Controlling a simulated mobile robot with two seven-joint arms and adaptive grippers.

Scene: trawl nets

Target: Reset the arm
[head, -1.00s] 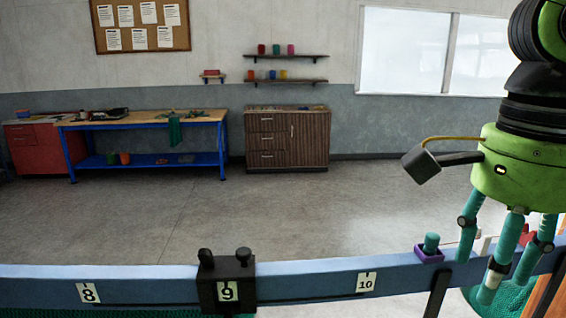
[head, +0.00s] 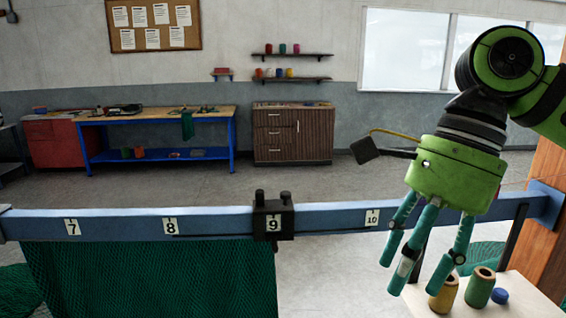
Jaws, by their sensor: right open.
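My right gripper (head: 424,262), with teal fingers under a green body, hangs at the right of the head view. Its fingers are spread open and point down, with nothing seen between them. It appears in front of the blue rail (head: 330,220), just right of the number 10 label (head: 372,218). My right arm comes in from the right edge, bent down at a green and black joint. My left gripper is not in view.
A black clamp (head: 273,222) sits on the rail at label 9. A dark green net (head: 150,275) hangs below. A white table (head: 520,300) at lower right holds an ochre spool (head: 443,295), a green spool (head: 479,288) and a blue cap (head: 500,296). A wooden post (head: 550,200) stands at right.

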